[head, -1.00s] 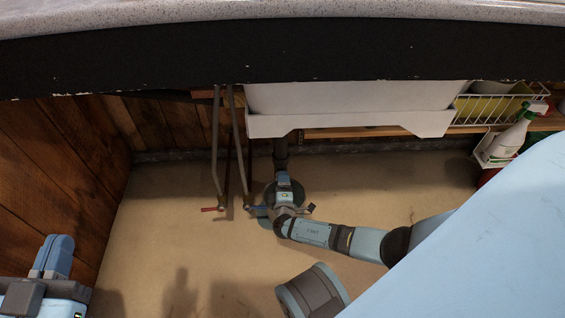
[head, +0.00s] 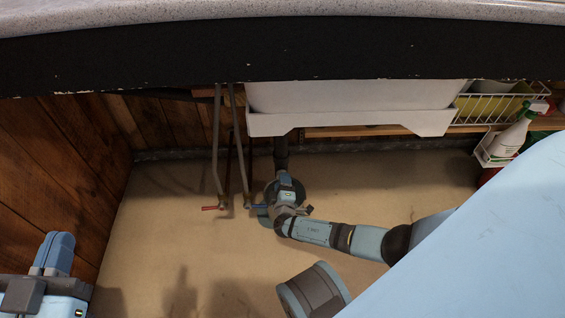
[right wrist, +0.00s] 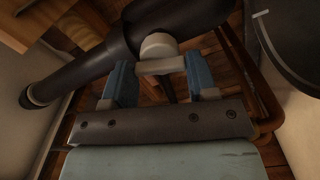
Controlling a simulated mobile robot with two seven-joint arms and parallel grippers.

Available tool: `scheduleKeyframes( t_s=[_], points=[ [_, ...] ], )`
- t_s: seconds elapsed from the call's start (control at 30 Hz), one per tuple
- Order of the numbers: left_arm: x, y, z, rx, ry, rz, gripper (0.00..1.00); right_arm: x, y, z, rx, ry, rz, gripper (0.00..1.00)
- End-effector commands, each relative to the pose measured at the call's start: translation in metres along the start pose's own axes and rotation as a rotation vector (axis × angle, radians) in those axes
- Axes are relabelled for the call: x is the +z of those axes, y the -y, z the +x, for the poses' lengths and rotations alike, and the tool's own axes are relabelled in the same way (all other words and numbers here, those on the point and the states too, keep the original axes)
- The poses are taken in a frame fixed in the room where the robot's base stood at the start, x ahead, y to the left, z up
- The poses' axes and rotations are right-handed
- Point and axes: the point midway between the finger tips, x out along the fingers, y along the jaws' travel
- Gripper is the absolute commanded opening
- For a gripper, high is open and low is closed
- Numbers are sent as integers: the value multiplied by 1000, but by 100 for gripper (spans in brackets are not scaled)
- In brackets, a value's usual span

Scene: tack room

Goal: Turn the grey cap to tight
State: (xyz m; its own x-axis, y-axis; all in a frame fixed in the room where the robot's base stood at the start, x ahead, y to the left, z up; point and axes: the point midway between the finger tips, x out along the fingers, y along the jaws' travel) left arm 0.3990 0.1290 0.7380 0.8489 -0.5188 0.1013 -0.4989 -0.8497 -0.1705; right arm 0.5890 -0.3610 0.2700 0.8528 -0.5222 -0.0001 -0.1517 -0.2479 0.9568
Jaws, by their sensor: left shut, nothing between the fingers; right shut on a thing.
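The grey cap (right wrist: 158,45) is a pale round piece on the underside of a thick black pipe (right wrist: 115,52) in the right wrist view. A pale bar (right wrist: 160,66) below it spans between my fingers. My right gripper (right wrist: 160,80) has one blue finger on each side of this bar and is shut on it. In the head view my right gripper (head: 284,184) is under the sink at the foot of the dark drain pipe (head: 281,155), and it hides the cap there. My left gripper (head: 56,252) is shut and empty at the lower left, far from the cap.
Two grey supply pipes with a red valve handle (head: 212,208) and a blue one (head: 258,205) stand just left of my right gripper. The white basin (head: 350,122) hangs above. A spray bottle (head: 510,138) is at the right. The floor (head: 180,235) is mostly clear.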

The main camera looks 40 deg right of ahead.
Motion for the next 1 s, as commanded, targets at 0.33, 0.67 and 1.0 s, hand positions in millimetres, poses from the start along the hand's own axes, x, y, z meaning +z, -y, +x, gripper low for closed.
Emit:
scheduleKeyframes(
  t_s=[0.33,0.67,1.0],
  points=[
    [3,1,-2,7,8,13,0,1,0,1,1,0,318,29],
    [2,0,-1,5,6,9,0,1,0,1,2,1,632,29],
    [0,0,0,0,1,-1,0,1,0,1,2,0,947,29]
  ],
)
